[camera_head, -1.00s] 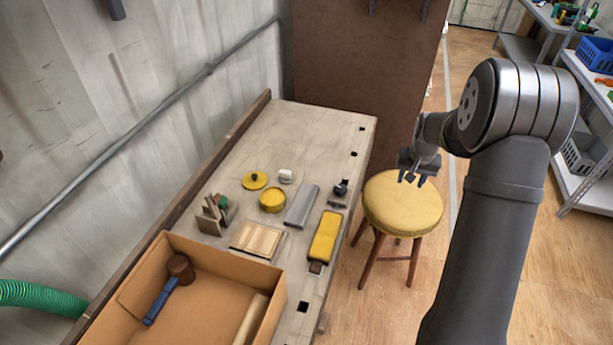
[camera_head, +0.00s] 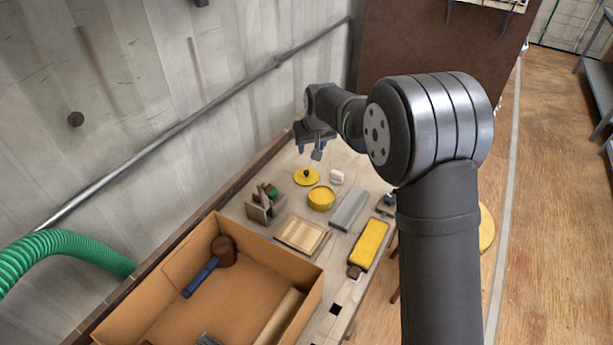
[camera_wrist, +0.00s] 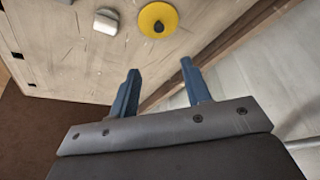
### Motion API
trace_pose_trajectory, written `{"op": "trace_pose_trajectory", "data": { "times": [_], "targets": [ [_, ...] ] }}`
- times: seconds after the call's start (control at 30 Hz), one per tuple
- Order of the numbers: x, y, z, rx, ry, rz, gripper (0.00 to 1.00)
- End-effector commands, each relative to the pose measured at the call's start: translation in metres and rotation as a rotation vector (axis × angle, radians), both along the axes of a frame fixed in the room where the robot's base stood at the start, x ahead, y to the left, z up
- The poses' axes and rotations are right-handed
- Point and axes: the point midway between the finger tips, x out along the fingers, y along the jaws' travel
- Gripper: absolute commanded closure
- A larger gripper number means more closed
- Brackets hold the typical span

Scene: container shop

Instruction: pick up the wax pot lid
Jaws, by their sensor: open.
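The wax pot lid is a flat yellow disc with a dark knob (camera_head: 306,177). It lies on the workbench (camera_head: 343,160) beside the open yellow wax pot (camera_head: 321,199). My gripper (camera_head: 315,152) is open and empty, above the bench and farther back than the lid in the head view. In the wrist view the lid (camera_wrist: 158,19) is at the top, beyond my two blue fingertips (camera_wrist: 160,68) and apart from them.
A small white object (camera_head: 337,177) lies close to the lid. A grey block (camera_head: 349,210), a yellow-topped block (camera_head: 369,243), a wooden board (camera_head: 301,234) and a cardboard box (camera_head: 178,261) are nearer. The wall and its pipe (camera_head: 200,114) run along the left.

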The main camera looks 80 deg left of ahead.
Motion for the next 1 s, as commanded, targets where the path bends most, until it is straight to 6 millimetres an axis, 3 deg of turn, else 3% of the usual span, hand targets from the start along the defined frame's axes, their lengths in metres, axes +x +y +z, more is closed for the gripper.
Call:
{"op": "trace_pose_trajectory", "data": {
  "times": [0.4,0.77,1.0],
  "targets": [
    [0.001,0.031,-0.078,-0.002,0.001,-0.002,0.56],
    [0.001,0.041,-0.105,-0.001,0.000,-0.002,0.56],
    [0.000,0.050,-0.138,0.000,0.000,-0.002,0.56]
  ]
}}
